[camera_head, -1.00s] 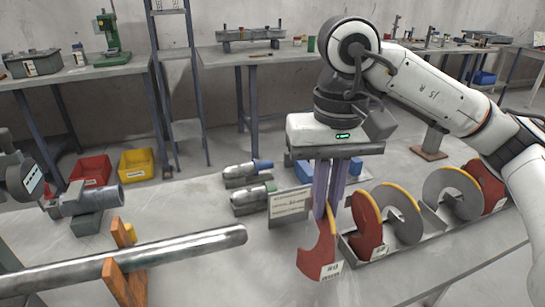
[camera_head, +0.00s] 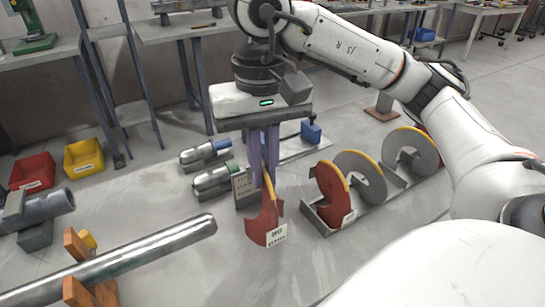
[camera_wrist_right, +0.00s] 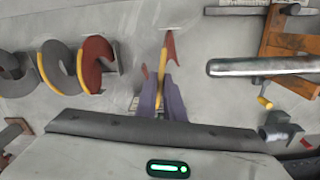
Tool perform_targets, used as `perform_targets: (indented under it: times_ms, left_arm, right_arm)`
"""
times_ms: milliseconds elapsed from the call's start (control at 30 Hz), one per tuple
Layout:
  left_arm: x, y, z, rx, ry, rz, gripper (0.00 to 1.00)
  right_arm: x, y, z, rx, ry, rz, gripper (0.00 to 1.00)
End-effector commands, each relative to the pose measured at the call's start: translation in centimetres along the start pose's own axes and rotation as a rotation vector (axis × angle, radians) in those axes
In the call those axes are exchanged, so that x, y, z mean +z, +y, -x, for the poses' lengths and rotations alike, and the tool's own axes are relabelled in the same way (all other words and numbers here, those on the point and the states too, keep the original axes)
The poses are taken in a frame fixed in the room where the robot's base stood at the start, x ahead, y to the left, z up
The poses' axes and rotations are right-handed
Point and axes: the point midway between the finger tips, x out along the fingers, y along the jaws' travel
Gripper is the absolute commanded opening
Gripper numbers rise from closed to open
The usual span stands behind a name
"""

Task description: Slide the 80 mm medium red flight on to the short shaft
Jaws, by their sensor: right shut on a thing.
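My right gripper (camera_head: 264,180) is shut on a red flight (camera_head: 262,224) with a yellow edge and a white label. It holds the flight upright, apart from the shaft. In the right wrist view the flight (camera_wrist_right: 169,47) shows edge-on between the purple fingers (camera_wrist_right: 161,92). A grey metal shaft (camera_head: 150,252) with a rounded free end lies across orange-brown stands (camera_head: 80,270). Its free end is a little left of the flight, with a gap between. The shaft also shows in the right wrist view (camera_wrist_right: 265,66). I cannot tell its length. My left gripper is out of view.
A grey rack (camera_head: 312,216) holds more red and grey flights just right of the held one. Yellow (camera_head: 84,159) and red (camera_head: 32,172) bins stand at the left.

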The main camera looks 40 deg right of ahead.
Motion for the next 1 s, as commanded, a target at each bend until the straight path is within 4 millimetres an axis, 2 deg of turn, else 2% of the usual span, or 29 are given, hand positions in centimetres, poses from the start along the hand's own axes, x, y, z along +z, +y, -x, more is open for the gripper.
perform_targets:
  times_ms: [400,1000]
  left_arm:
    - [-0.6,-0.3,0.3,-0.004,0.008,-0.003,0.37]
    - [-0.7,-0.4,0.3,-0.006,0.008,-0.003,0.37]
  right_arm:
    - [0.7,-3.3,0.2,-0.002,0.002,0.000,0.00]
    - [0.8,-3.9,0.1,-0.002,0.002,-0.001,0.00]
